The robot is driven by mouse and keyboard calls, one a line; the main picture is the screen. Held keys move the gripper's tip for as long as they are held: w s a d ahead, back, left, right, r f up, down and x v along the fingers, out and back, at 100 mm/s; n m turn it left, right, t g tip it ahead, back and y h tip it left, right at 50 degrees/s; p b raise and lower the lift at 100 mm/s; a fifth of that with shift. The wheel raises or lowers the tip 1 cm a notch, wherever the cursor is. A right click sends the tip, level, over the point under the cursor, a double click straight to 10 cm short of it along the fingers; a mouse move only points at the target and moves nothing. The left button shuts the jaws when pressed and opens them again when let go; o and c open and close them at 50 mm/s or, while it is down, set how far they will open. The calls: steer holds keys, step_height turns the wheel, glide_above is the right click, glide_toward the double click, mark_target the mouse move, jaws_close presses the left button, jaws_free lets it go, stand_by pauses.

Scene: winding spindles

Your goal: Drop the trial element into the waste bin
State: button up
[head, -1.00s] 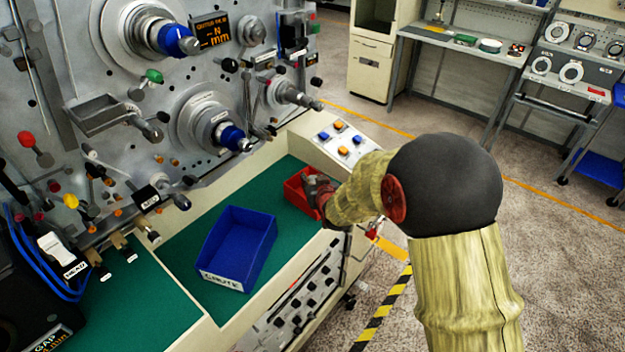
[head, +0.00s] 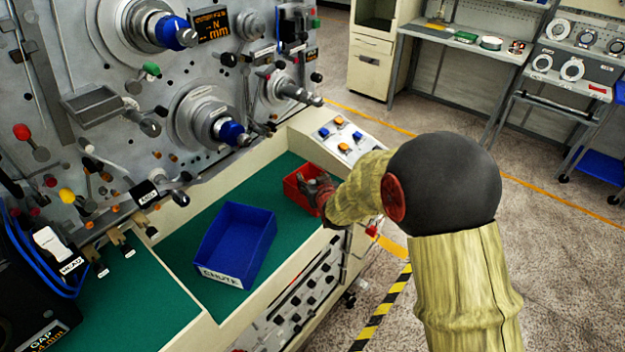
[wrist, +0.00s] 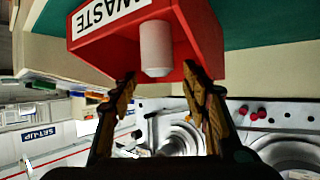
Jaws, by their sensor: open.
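The red waste bin (head: 299,187) stands on the green bench top beside the machine. In the wrist view it shows upside down, with its "WASTE" label and red wall (wrist: 205,40). The trial element appears to be the white cylinder (wrist: 155,48), seen against the bin's inside, beyond my fingertips and apart from them. I cannot tell whether it is falling or resting. My gripper (head: 323,188) is at the bin in the head view. In the wrist view my gripper (wrist: 158,88) is open, with its two fingers spread and nothing between them.
A blue "CHUTE" tray (head: 214,272) stands on the green bench to the left of the bin. A sloped button panel (head: 343,140) is just behind the bin. Machine spindles (head: 228,132) and levers project over the bench's back. Open floor lies to the right.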

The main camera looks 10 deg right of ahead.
steer(key=shift+s, duration=0.1)
steer(key=v, duration=1.1)
steer(key=shift+s+r, duration=0.2)
steer(key=shift+s, duration=0.15)
stand_by(0.4)
steer(key=s+f+g, duration=0.3)
steer(key=s+f, duration=0.2)
steer(key=f, duration=0.1)
steer(key=s+g, duration=0.4)
steer(key=s, duration=0.6)
steer(key=s+f+v, duration=0.1)
steer(key=s+v, duration=0.1)
steer(key=v, duration=0.9)
steer(key=s+f+v, duration=0.1)
steer(key=s+v, duration=0.1)
steer(key=v, duration=1)
steer(key=shift+f, duration=0.15)
